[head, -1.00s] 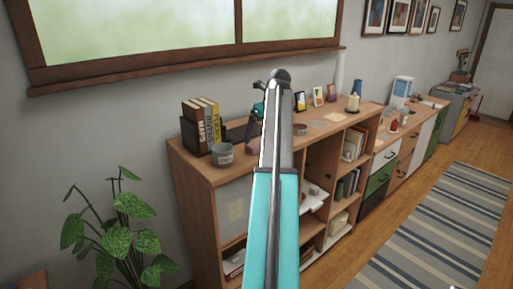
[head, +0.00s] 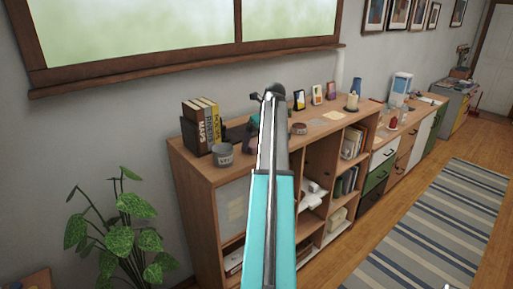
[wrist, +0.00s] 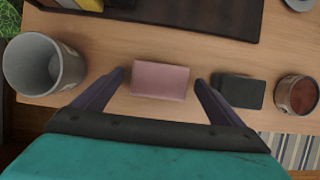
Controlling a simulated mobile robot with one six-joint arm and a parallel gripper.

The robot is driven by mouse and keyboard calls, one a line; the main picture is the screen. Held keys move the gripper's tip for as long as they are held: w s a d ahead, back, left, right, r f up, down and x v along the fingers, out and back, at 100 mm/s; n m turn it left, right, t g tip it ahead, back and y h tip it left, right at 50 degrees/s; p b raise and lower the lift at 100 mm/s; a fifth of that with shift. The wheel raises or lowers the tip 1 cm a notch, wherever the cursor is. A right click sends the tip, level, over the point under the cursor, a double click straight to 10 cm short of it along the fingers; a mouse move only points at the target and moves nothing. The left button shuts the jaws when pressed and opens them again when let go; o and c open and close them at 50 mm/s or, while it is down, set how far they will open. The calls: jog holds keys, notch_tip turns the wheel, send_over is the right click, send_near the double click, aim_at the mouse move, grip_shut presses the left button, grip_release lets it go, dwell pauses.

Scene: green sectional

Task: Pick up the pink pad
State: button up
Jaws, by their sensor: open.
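The pink pad (wrist: 160,80) is a small dusty-pink block lying flat on the wooden cabinet top in the wrist view. My gripper (wrist: 160,82) is open, with one dark finger on each side of the pad, left and right. The fingers do not touch it, and gaps show on both sides. I cannot tell how high the fingertips are above the top. In the head view my arm hides the pad, and the gripper end (head: 262,97) shows only in part over the cabinet.
A grey cup (wrist: 45,64) stands left of the pad. A dark block (wrist: 238,91) lies close beside the right finger, with a reddish-brown round container (wrist: 297,95) beyond it. A dark tray (wrist: 200,15) lies behind. The cabinet's front edge is near.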

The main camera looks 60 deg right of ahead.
aim_at(255, 142)
jog(key=c, duration=1.1)
jog(key=shift+c, duration=0.2)
jog(key=shift+r, duration=0.2)
jog(key=shift+d+r+b, duration=0.1)
jog(key=shift+r+b, duration=0.7)
jog(key=shift+r, duration=0.05)
jog(key=shift+r+b, duration=0.35)
jog(key=shift+r, duration=0.15)
jog(key=s+d+r+b, duration=0.2)
jog(key=s+b, duration=0.3)
jog(key=s, duration=1)
jog(key=shift+s+d, duration=0.3)
jog(key=shift+s, duration=0.1)
